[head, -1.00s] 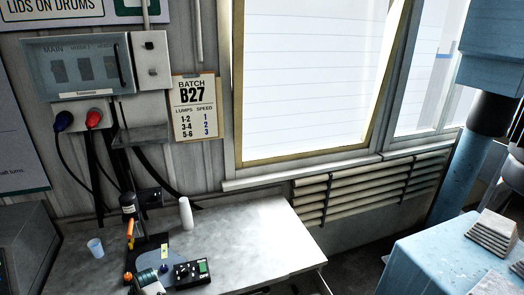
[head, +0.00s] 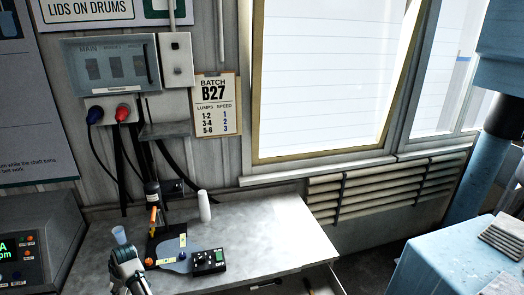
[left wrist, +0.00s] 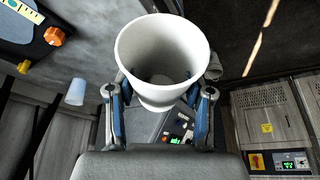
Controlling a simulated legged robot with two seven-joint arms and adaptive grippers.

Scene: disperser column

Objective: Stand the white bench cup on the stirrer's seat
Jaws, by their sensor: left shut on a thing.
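My left gripper (head: 126,276) is at the front left of the bench in the head view, left of the stirrer. In the left wrist view its two fingers (left wrist: 160,108) are shut on the white bench cup (left wrist: 138,99), whose open mouth faces the camera and looks empty. The cup is not clearly visible in the head view. The stirrer has a dark post (head: 152,194), an orange part and a flat base (head: 176,254) with yellow marks. Its base also shows in the left wrist view (left wrist: 28,38), apart from the cup. My right gripper is not visible.
A pale blue cup (head: 119,234) stands on the bench (head: 265,225) just behind my left gripper. A white cylinder (head: 204,206) stands near the wall. A black control box (head: 208,260) sits right of the base. A display unit (head: 37,242) is at left. The bench's right side is clear.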

